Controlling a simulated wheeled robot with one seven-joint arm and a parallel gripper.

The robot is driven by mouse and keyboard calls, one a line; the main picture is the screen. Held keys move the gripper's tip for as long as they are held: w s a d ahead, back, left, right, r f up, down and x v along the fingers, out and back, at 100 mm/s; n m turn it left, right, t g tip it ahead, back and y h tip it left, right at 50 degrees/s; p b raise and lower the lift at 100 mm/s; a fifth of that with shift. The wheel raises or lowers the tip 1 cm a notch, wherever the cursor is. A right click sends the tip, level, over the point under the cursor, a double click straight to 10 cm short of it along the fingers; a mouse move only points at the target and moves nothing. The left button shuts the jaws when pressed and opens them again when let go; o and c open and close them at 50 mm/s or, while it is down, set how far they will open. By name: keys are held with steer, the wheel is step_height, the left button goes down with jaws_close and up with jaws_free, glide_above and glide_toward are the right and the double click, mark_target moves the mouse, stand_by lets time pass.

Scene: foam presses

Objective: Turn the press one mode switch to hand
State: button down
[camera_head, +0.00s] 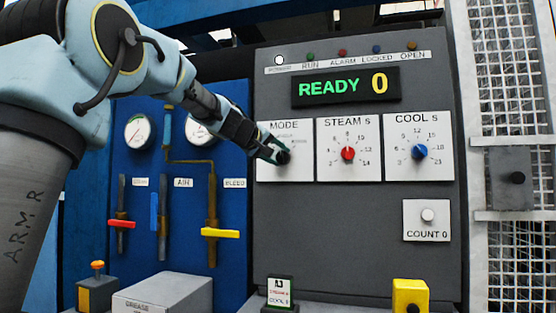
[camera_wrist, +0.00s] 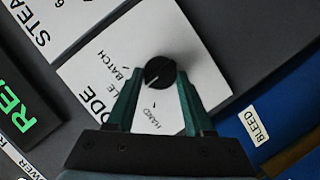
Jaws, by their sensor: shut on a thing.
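The MODE panel (camera_head: 300,172) is a white plate on the grey press front, with a black round mode knob (camera_head: 284,157) on it. My gripper (camera_head: 277,153) reaches it from the upper left and hides part of the panel. In the wrist view, the two green fingers of my gripper (camera_wrist: 160,80) are shut on the knob (camera_wrist: 160,70), one on each side. The knob's white mark points to the lower left in that view, between a partly covered label ending in LE and the HAND label (camera_wrist: 152,120). The BATCH label (camera_wrist: 119,68) is left of the knob.
STEAM with a red knob (camera_head: 348,154) and COOL with a blue knob (camera_head: 420,152) sit to the right of MODE. Gauges and valve handles (camera_head: 220,233) are left.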

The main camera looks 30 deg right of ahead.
steer(key=n+h+b, duration=0.1)
steer(key=b, duration=0.2)
steer(key=f+n+b, duration=0.1)
steer(key=n+b, duration=0.1)
steer(key=b, duration=0.1)
steer(key=shift+w+a+f+h+b, duration=0.1)
steer(key=shift+a+f+h+b, duration=0.05)
steer(key=shift+h+b, duration=0.25)
steer(key=n+h+b, duration=0.1)
steer(key=n+b, duration=0.1)
steer(key=b, duration=0.2)
steer(key=shift+n, duration=0.4)
steer(key=shift+n+h+b, duration=0.3)
steer(key=shift+n+b, duration=0.1)
steer(key=shift+b, duration=0.4)
steer(key=shift+r, duration=0.2)
steer(key=shift+c, duration=1.4)
jaws_free()
steer(key=shift+a, duration=0.1)
